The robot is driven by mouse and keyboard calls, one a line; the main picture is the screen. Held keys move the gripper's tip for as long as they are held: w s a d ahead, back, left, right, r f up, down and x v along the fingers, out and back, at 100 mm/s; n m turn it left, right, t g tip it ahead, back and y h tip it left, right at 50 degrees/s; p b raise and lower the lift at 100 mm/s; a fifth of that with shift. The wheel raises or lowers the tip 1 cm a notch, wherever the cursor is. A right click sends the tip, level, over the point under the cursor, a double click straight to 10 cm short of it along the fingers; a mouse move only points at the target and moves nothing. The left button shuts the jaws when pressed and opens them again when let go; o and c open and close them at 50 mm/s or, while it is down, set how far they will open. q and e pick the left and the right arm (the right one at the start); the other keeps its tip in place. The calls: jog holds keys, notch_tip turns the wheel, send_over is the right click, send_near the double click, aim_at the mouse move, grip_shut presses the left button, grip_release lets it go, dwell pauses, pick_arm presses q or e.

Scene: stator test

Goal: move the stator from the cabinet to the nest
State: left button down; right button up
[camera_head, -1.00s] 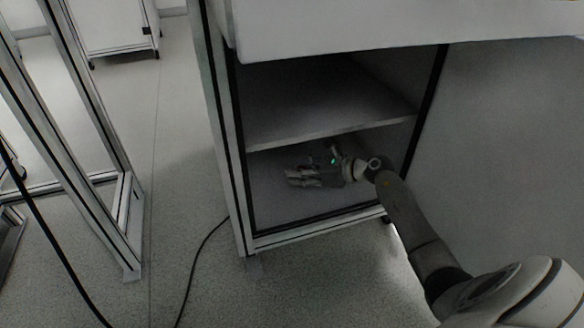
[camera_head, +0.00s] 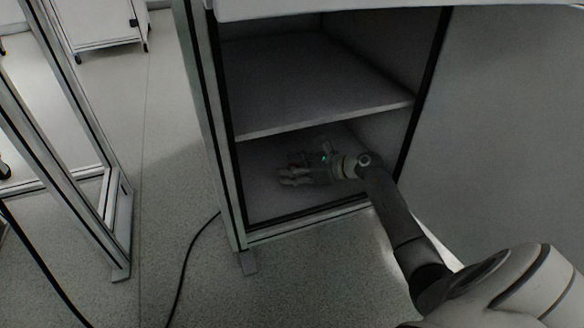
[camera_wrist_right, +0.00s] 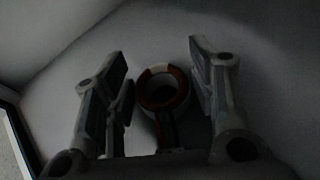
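The stator (camera_wrist_right: 178,92), a ring with a reddish-brown and pale rim, shows in the right wrist view between the two fingers of my right gripper (camera_wrist_right: 162,82). Dark gaps show between the ring and both fingers, so the gripper is open around or just behind it; the depth is hard to tell. In the head view my right gripper (camera_head: 286,176) is low inside the lower compartment of the cabinet (camera_head: 228,190), under its shelf. The stator cannot be made out there in the dark. The nest and my left gripper are not in view.
The cabinet's middle shelf (camera_head: 310,118) is just above my right gripper, and its upper compartment looks empty. A metal frame (camera_head: 112,215) stands on the left. A black cable (camera_head: 184,265) lies on the floor between frame and cabinet.

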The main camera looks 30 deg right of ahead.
jog(key=shift+o, duration=0.5)
jog(key=shift+r, duration=0.2)
jog(key=p+v, duration=0.3)
jog(key=v, duration=0.3)
jog(key=shift+s+d, duration=0.1)
jog(key=shift+s, duration=0.1)
jog(key=shift+s+d+r, duration=0.2)
jog(key=shift+s+d, duration=0.05)
jog(key=shift+s, duration=0.15)
